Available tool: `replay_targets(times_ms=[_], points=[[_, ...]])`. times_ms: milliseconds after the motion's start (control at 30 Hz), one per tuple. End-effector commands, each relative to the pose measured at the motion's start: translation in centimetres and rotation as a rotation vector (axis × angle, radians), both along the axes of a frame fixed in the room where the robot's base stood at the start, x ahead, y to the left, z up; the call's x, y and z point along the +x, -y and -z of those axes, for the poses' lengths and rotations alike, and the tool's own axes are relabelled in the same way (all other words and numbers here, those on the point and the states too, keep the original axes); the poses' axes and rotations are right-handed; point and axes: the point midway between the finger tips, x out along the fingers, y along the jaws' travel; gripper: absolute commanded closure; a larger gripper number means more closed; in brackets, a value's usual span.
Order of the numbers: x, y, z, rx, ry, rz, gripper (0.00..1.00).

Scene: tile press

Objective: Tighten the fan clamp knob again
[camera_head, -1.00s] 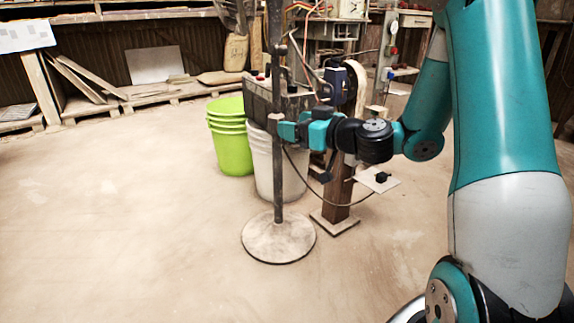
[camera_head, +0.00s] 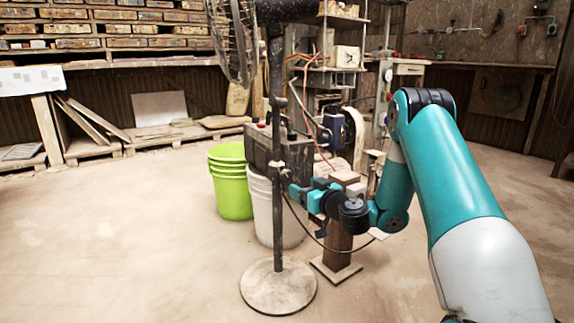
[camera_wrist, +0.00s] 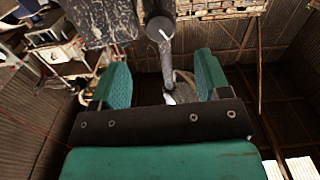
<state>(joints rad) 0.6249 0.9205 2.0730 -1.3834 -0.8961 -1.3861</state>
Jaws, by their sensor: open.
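The fan stand has a dark upright pole (camera_head: 278,225) on a round, dusty base (camera_head: 278,290). Its caged fan head (camera_head: 232,40) is at the top left of the head view, partly cut off. A small clamp-like part (camera_head: 284,174) sits on the pole. My gripper (camera_head: 297,191) is close by, just right of the pole and slightly below that part. In the wrist view my gripper (camera_wrist: 163,76) has its two teal fingers wide apart with nothing held. A dark round part with a pale mark (camera_wrist: 160,27), possibly the knob, lies beyond the fingertips, with the pole behind.
Green buckets (camera_head: 230,185) and a pale bucket (camera_head: 262,205) stand behind the pole. A dark box (camera_head: 270,148) sits above the pale bucket. A wooden post (camera_head: 338,242) stands right of the pole, under my arm. The floor at left is clear.

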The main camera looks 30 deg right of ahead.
Motion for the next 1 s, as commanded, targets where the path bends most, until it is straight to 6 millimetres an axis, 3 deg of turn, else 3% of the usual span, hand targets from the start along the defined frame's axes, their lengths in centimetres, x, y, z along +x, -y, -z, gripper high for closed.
replay_targets(times_ms=[200,400,600,867,1000], points=[[5.0,-0.4,0.0,-0.003,0.003,-0.005,0.30],[8.0,-0.4,0.1,-0.003,0.002,-0.003,0.30],[9.2,-0.4,0.1,0.001,0.001,0.000,0.30],[9.3,-0.3,0.1,0.002,0.000,0.000,0.30],[9.2,-0.3,0.1,0.001,0.000,0.000,0.62]])
